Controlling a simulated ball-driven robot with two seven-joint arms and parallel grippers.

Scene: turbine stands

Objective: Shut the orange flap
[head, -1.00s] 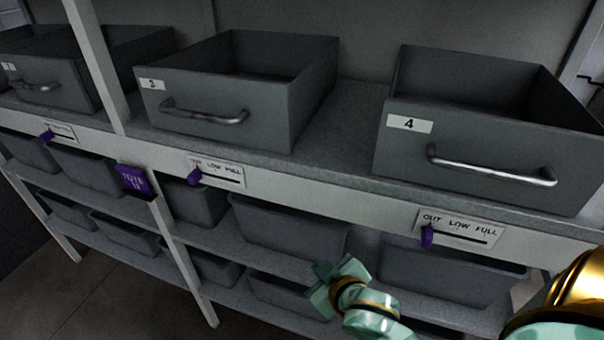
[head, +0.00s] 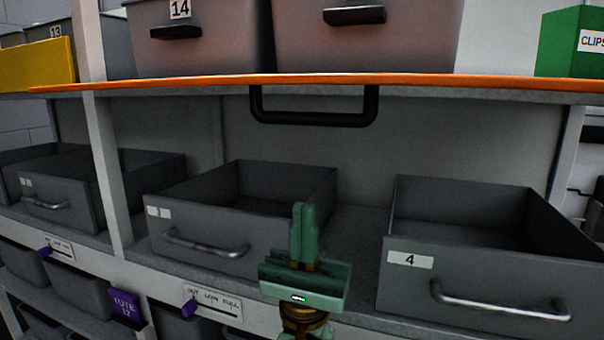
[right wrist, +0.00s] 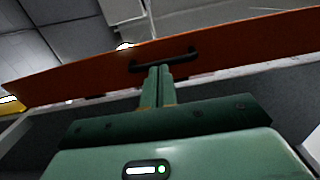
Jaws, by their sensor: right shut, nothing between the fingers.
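The orange flap (head: 450,82) shows in the head view as a thin orange edge across the upper part, raised about level over the open shelf bay. A black bar handle (head: 315,120) hangs below its edge. In the right wrist view the flap (right wrist: 240,42) is a wide orange panel with the black handle (right wrist: 165,61) just beyond my fingertips. My right gripper (head: 304,207) is shut and empty, fingers pointing up, below the handle and in front of the drawers; it also shows in the right wrist view (right wrist: 159,70). My left gripper is not in view.
Open grey drawers, one marked 4 (head: 480,270) and another (head: 240,225) left of it, stand on the shelf below the flap. Grey bins (head: 200,40) sit above it, a green box (head: 575,45) at right. A white post (head: 105,170) stands left.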

